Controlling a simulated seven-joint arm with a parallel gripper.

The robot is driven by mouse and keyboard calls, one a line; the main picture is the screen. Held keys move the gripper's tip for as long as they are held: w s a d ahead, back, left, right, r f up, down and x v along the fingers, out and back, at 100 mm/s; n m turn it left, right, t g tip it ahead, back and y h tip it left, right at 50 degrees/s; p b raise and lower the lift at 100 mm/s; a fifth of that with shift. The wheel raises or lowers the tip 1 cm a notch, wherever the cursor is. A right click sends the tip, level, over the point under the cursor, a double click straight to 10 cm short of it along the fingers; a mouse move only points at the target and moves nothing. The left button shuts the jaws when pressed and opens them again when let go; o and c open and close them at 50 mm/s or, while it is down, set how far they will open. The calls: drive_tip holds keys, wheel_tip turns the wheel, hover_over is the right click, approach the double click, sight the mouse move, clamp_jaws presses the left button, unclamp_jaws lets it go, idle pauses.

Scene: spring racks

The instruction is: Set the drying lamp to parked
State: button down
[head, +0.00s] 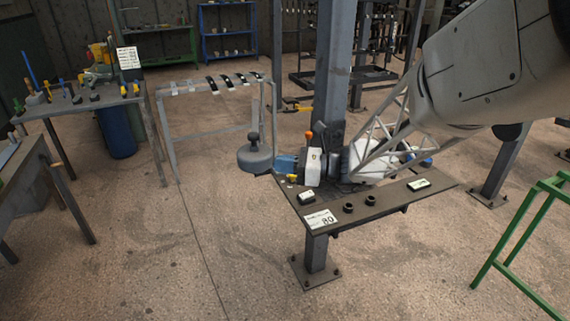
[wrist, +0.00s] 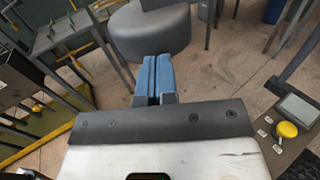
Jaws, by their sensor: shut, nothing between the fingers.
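A grey round, drum-like head with a dark knob on top (head: 256,158), which looks like the drying lamp, hangs just past the left edge of the small bench by the post. In the wrist view the lamp head (wrist: 150,32) is a large grey drum beyond my fingertips. My gripper (head: 279,163) is shut and empty, its blue fingers pointing left at the side of the drum. The fingers (wrist: 153,62) lie together in the wrist view; I cannot tell whether they touch the drum. The lamp's mounting is mostly hidden behind my wrist, and no parked mark is readable.
The dark bench (head: 380,200) carries a card (head: 320,219), two black rings and small devices. A yellow button (wrist: 287,130) is beside a screen at right in the wrist view. A steel post (head: 333,80) rises behind my gripper. A grey rack (head: 215,130) stands left; floor in front is clear.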

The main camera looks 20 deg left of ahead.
sight(264, 166)
drive_tip(key=shift+s+a, duration=0.7)
drive_tip(key=shift+a, duration=0.3)
drive_tip(key=shift+s+a, duration=0.7)
drive_tip(key=shift+a, duration=0.25)
drive_tip(key=s+v, duration=0.1)
drive_tip(key=v, duration=1.3)
drive_tip(key=shift+s+d, duration=0.2)
drive_tip(key=shift+d, duration=0.25)
drive_tip(key=s+d+n+t+h, duration=0.2)
drive_tip(key=s+d+n+h, duration=0.3)
drive_tip(key=d, duration=0.6)
drive_tip(key=s+d+r+n+t+h, duration=0.1)
drive_tip(key=s+d+n+h, duration=0.4)
drive_tip(key=s+d, duration=0.5)
drive_tip(key=s+d+n+t+h, duration=0.4)
drive_tip(key=s+d+h, duration=0.3)
drive_tip(key=d, duration=0.6)
drive_tip(key=shift+s+r+n+h, duration=0.3)
drive_tip(key=shift+s+r+n, duration=0.15)
drive_tip(key=shift+s, duration=0.3)
